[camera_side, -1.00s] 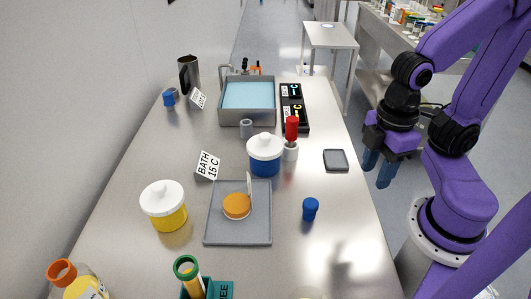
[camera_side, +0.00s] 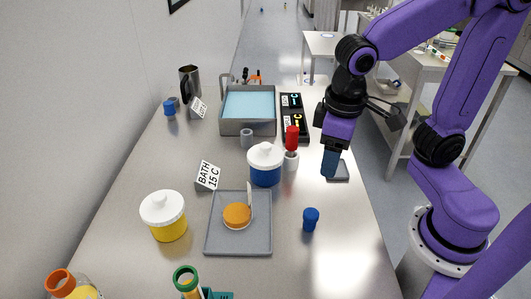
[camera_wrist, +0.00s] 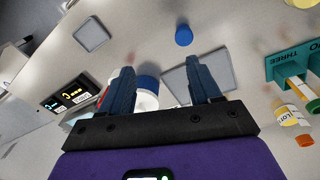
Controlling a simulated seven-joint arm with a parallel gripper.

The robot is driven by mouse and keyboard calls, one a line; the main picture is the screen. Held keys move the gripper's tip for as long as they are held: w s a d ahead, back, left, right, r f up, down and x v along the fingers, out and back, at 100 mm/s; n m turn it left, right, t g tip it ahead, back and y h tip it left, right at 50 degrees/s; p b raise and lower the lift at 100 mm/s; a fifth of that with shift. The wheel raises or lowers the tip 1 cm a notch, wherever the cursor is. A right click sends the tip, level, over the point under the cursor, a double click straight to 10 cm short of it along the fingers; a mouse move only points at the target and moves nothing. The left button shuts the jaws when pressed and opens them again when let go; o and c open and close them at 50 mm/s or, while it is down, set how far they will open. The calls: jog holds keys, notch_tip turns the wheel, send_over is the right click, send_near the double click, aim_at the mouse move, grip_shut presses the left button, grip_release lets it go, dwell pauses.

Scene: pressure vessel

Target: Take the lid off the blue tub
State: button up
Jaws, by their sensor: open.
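The blue tub (camera_side: 265,176) stands upright on the bench, and its white lid (camera_side: 265,153) with a small knob sits on top. My gripper (camera_side: 330,165) hangs above the bench to the right of the tub, pointing down, with nothing held. In the wrist view my gripper (camera_wrist: 160,78) is open, with its two blue fingers apart. The tub's lid (camera_wrist: 147,98) shows partly between the fingers there, and the left finger and palm hide some of it.
A red-topped item (camera_side: 292,140) in a white holder stands close to the tub's right. A grey tray (camera_side: 262,240) with an orange dish lies in front. A sign (camera_side: 207,176) stands left. A yellow tub (camera_side: 168,228) and a blue cap (camera_side: 310,219) stand nearer. A dark pad (camera_side: 341,171) lies right.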

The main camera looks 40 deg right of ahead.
jog(key=w+a+r+m+h, duration=0.2)
jog(key=w+a+r+m, duration=0.15)
jog(key=w+m, duration=0.6)
jog(key=m+t+h, duration=0.1)
jog(key=m, duration=0.7)
send_near(265, 145)
jog(key=x, duration=0.3)
jog(key=shift+s+d+f, duration=0.3)
jog(key=shift+d+f, duration=0.05)
jog(key=shift+d, duration=0.05)
jog(key=shift+w+a+x, duration=0.1)
jog(key=shift+w+x, duration=0.05)
jog(key=shift+x, duration=1.2)
jog(key=shift+w+a+x, duration=0.15)
jog(key=shift+w+x, duration=0.05)
jog(key=shift+x, duration=1.15)
jog(key=c, duration=1.1)
